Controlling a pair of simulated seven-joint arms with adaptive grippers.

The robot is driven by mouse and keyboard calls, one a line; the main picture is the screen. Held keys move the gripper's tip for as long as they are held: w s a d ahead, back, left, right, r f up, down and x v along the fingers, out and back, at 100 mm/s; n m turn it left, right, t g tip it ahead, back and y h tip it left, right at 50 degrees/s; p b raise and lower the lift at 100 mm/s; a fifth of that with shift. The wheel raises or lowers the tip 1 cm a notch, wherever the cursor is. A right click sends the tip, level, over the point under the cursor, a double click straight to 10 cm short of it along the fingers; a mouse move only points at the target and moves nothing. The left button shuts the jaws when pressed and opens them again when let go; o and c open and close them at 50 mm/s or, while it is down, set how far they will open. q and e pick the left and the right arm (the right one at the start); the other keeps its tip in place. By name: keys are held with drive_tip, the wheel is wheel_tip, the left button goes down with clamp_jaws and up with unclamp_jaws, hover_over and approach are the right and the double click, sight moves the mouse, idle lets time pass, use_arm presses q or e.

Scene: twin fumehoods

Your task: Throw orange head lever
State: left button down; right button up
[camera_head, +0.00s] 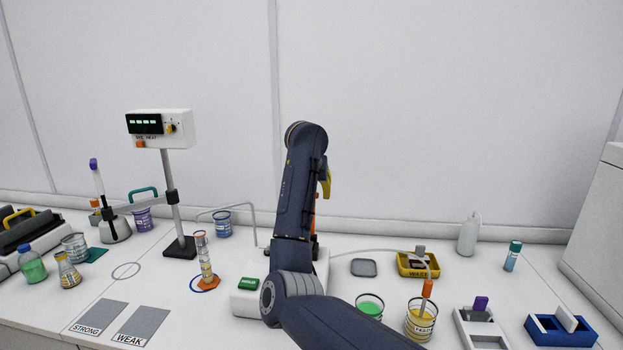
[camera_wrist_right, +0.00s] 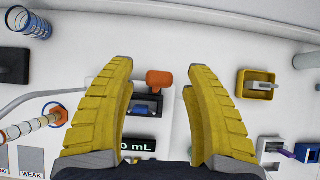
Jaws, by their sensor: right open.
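The orange lever head (camera_wrist_right: 159,79) shows in the right wrist view, between the two yellow fingers and apart from both. It sits on a white dispensing device with a display reading "0 mL" (camera_wrist_right: 138,144). In the head view the device (camera_head: 248,301) is mostly hidden behind my right arm, and only a sliver of orange shows beside the arm. My right gripper (camera_wrist_right: 160,68) is open and empty, over the device with its fingers on either side of the lever head. In the head view only a bit of yellow finger shows. My left gripper is not in view.
A graduated cylinder (camera_head: 206,262) with an orange base stands left of the device. Beakers of green liquid (camera_head: 370,305) and yellow liquid (camera_head: 420,322) stand to the right. A yellow tray (camera_head: 402,268) sits behind them. A thin tube arches over to the yellow beaker.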

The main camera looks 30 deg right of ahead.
drive_tip(key=v, duration=0.9)
drive_tip(key=shift+r, duration=0.2)
drive_tip(key=shift+s, duration=0.1)
